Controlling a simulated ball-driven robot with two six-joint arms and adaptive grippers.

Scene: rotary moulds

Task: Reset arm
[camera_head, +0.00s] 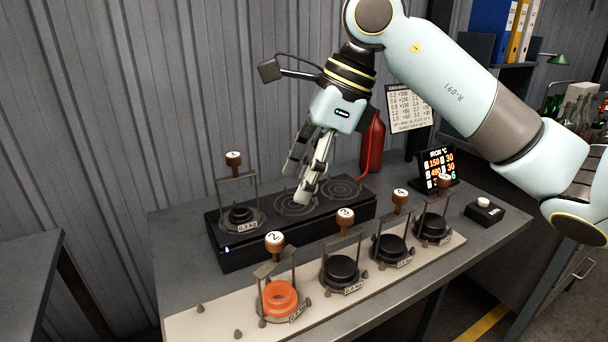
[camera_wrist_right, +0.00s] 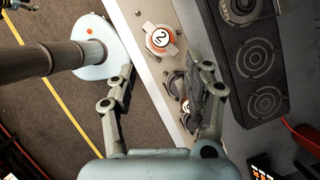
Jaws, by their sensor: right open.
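My right gripper (camera_head: 303,182) hangs above the black burner plate (camera_head: 290,237), fingers pointing down, open and empty. In the right wrist view its two fingers (camera_wrist_right: 160,88) stand wide apart, with nothing between them. An orange-glowing mould (camera_head: 280,300) with a handle knob marked 2 (camera_head: 275,240) stands on the pale strip (camera_head: 205,325). That knob also shows in the right wrist view (camera_wrist_right: 160,38). Dark moulds (camera_head: 342,271) stand to its right in a row. One dark mould (camera_head: 240,214) sits on the left burner.
A red bottle (camera_head: 372,145) stands behind the burner plate. A lit temperature display (camera_head: 437,168) and a small black box with a white button (camera_head: 484,211) are at the right of the table. The corrugated wall (camera_head: 120,110) is close behind.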

